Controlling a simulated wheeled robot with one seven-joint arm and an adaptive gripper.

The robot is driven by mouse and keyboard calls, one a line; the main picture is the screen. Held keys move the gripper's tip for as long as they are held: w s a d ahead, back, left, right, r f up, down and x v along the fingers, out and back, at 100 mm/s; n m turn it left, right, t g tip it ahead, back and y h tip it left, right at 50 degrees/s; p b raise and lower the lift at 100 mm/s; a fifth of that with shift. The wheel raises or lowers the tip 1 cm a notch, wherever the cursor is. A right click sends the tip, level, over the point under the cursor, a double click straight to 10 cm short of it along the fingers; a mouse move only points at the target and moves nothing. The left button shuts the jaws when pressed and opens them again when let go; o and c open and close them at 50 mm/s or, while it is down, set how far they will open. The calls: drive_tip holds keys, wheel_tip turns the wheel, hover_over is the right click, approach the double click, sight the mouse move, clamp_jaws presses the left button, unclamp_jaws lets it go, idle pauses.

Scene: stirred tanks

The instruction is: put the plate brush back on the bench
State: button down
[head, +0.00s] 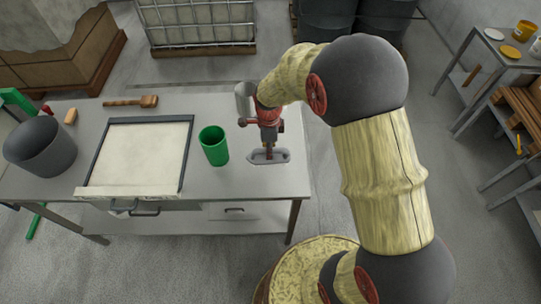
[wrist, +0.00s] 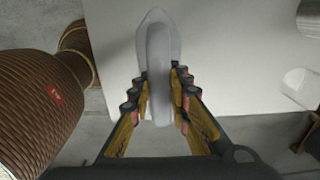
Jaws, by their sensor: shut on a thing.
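My gripper (head: 268,137) is above the right end of the grey bench (head: 225,185). It is shut on a grey, boat-shaped thing with a raised handle, which I take for the plate brush (head: 268,156); no bristles show. In the wrist view my gripper (wrist: 160,95) has a finger on each side of the brush's handle, and the brush's pale pointed base (wrist: 157,25) shows beyond the fingertips. The bench top (wrist: 240,65) lies below and to the right there. I cannot tell whether the base touches the bench.
A green cup (head: 214,146) stands just left of the held brush. A grey metal cylinder (head: 243,98) shows behind my gripper. Left of the cup are a framed tray (head: 140,155), a wooden-handled brush (head: 132,101) and a dark bucket (head: 40,147). The bench's right edge is close.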

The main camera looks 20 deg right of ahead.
drive_tip(key=shift+w+d+f, duration=0.15)
drive_tip(key=shift+d+f, duration=0.05)
drive_tip(key=shift+f, duration=0.05)
drive_tip(key=shift+w+d+f+b, duration=0.15)
drive_tip(key=shift+f+b, duration=0.2)
drive_tip(key=shift+f, duration=1.3)
drive_tip(key=shift+f, duration=0.1)
drive_tip(key=c, duration=1.7)
unclamp_jaws()
drive_tip(key=shift+f, duration=0.1)
drive_tip(key=shift+o, duration=0.2)
